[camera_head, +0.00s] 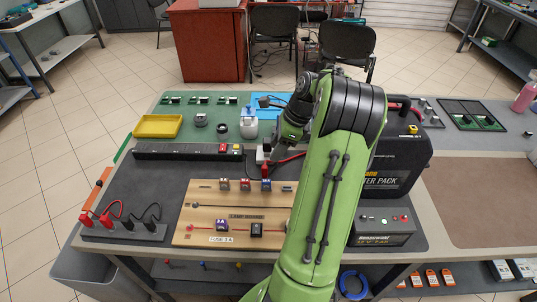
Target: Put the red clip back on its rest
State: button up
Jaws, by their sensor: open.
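My gripper (268,160) points down over the workbench, just behind the wooden board, and is open. My green arm crosses the right of the middle and hides part of the bench. A red cable (292,159) runs from beside the gripper towards the black starter pack (402,160). The red clip at that cable's end is too small and too covered to make out clearly. Whether it touches the jaws cannot be told. Two red clips with a red lead (105,215) stand on a grey block (125,232) at the front left. I cannot make out which part is the rest.
A wooden board (205,213) with switches and fuses lies in front of the gripper. Grey mat between strip and board is clear.

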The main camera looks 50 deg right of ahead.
jog(key=w+a+r+n+h, duration=0.1)
jog(key=a+r+n, duration=0.45)
jog(key=a, duration=0.35)
jog(key=w+a+r+n+h, duration=0.1)
jog(key=w+a+r+n, duration=0.1)
jog(key=a+r+n, duration=0.55)
jog(key=s+a+f+n+t, duration=0.1)
jog(key=s+a+n+t, duration=0.1)
jog(key=s+a+n, duration=1.2)
jog(key=shift+s+a+f+n+h, duration=0.15)
jog(key=shift+s+a+n+h, duration=0.2)
jog(key=shift+a+n, duration=0.55)
